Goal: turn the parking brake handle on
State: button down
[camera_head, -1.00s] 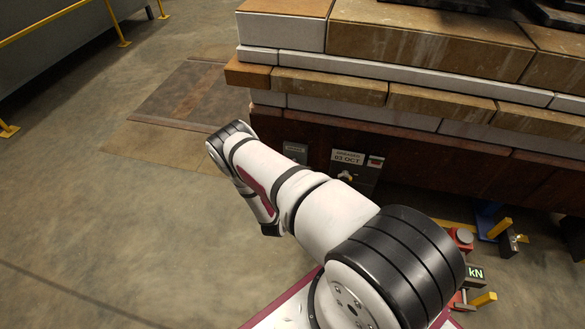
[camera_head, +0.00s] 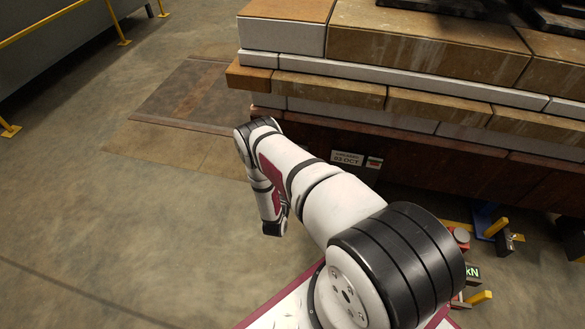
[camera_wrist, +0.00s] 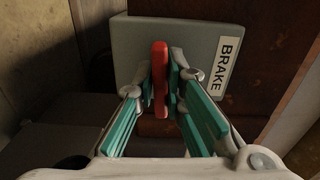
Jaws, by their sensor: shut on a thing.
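The red parking brake handle (camera_wrist: 160,78) shows in the wrist view, standing upright in front of a grey plate (camera_wrist: 133,38) with a white BRAKE label (camera_wrist: 226,60). My gripper (camera_wrist: 160,85) has teal-padded fingers on both sides of the handle and is shut on it. The handle's pivot is hidden. In the head view my white arm reaches toward the dark side of the stack's base; the handle and gripper are hidden there.
A heavy stack of wooden and white slabs (camera_head: 430,45) stands at upper right. A 03 OCT tag (camera_head: 347,158) hangs on its base. Red and yellow fittings with a kN display (camera_head: 472,274) are at lower right.

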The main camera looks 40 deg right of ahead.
jog(key=shift+a+m, duration=0.15)
jog(key=shift+m, duration=0.35)
jog(key=c, duration=1.7)
grip_release()
jog(key=shift+o, duration=0.2)
jog(key=v, duration=1.2)
jog(key=shift+w, duration=0.1)
